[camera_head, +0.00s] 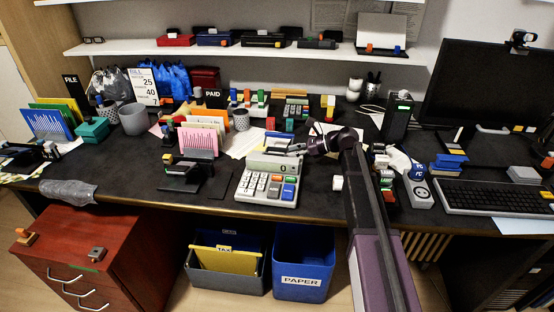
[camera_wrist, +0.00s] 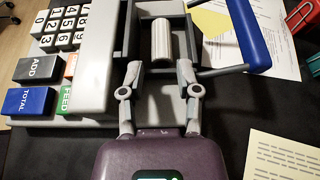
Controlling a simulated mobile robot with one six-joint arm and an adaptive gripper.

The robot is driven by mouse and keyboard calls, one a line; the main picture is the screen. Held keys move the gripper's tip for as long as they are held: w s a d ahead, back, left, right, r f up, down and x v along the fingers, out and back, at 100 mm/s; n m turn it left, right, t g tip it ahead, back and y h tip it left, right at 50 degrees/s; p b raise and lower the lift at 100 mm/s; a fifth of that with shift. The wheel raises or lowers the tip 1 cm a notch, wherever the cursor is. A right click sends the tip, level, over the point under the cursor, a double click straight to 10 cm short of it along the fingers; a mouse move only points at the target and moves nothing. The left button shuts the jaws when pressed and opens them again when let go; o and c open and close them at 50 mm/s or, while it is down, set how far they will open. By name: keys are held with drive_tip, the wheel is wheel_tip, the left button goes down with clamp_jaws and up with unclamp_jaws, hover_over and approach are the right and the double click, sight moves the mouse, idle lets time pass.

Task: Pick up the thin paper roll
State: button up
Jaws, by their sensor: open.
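The thin paper roll (camera_wrist: 161,40) is a small white cylinder in the wrist view. It lies in a grey holder on the back of the adding machine (camera_wrist: 92,70), which also shows in the head view (camera_head: 268,182). My gripper (camera_wrist: 160,72) is open, its two fingertips apart just short of the roll's near end, one toward each side. I cannot tell whether they touch it. In the head view my gripper (camera_head: 297,148) is over the back of the machine, and I cannot make out the roll there.
A blue lever (camera_wrist: 243,35) stands at the right of the holder. Papers (camera_wrist: 278,155) lie on the dark desk. A black hole punch or stand (camera_head: 185,178) sits left of the machine, and pink folders (camera_head: 199,140) stand behind it. A keyboard (camera_head: 490,196) is far right.

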drive_tip(key=shift+a+f, duration=0.1)
drive_tip(key=shift+a, duration=0.15)
drive_tip(key=shift+a, duration=0.1)
drive_tip(key=shift+b+x, duration=1)
drive_tip(key=shift+x, duration=1.55)
drive_tip(key=shift+w, duration=0.1)
drive_tip(key=c, duration=0.4)
